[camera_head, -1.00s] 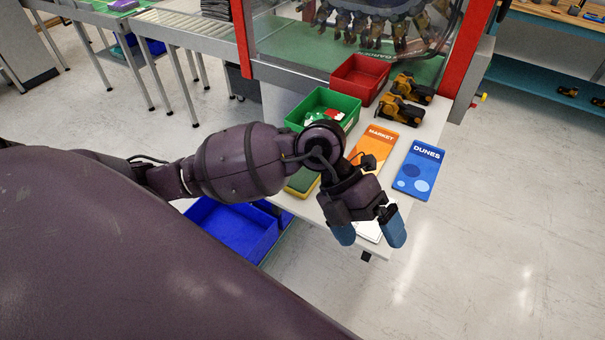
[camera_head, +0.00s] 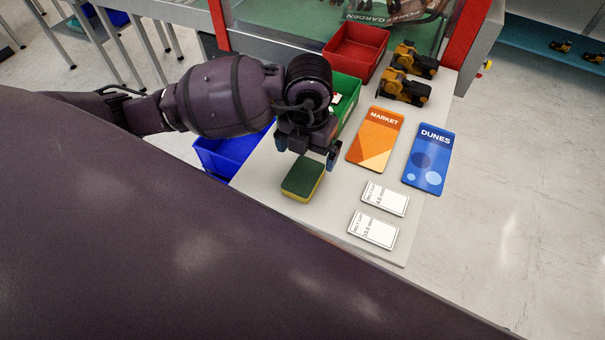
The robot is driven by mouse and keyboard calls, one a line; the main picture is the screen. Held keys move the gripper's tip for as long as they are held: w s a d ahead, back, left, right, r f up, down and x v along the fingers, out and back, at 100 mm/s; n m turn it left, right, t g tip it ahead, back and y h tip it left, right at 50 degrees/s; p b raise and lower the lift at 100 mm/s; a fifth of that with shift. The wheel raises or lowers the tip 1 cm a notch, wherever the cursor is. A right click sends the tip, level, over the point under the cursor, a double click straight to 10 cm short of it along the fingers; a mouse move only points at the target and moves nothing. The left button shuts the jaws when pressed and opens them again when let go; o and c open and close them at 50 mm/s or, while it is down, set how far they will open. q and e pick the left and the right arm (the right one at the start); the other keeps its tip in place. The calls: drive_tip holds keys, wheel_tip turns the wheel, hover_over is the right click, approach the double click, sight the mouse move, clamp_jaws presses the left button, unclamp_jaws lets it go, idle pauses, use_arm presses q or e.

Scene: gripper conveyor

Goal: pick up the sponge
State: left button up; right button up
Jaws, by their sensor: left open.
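The sponge (camera_head: 303,178) lies flat on the light table, with a dark green top and yellow lower side. My left gripper (camera_head: 306,155) points down just above and behind its far edge. Its two blue-tipped fingers are spread apart, with nothing between them. I cannot tell whether a fingertip touches the sponge. My right gripper is not in view.
A green bin (camera_head: 347,96) and a red bin (camera_head: 357,48) stand behind on the table. An orange MARKET booklet (camera_head: 375,140), a blue DUNES booklet (camera_head: 428,160) and two white cards (camera_head: 385,198) lie to the right. A blue bin (camera_head: 225,152) is lower left.

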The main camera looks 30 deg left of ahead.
sight(305, 171)
use_arm(q)
drive_tip(key=shift+a+f+p, duration=0.15)
drive_tip(key=shift+f+p, duration=0.15)
drive_tip(key=shift+f, duration=3.55)
drive_tip(key=c, duration=1)
wheel_tip(305, 171, up, 20)
drive_tip(key=shift+o, duration=1.1)
drive_tip(key=shift+c, duration=0.8)
drive_tip(key=shift+s, duration=0.1)
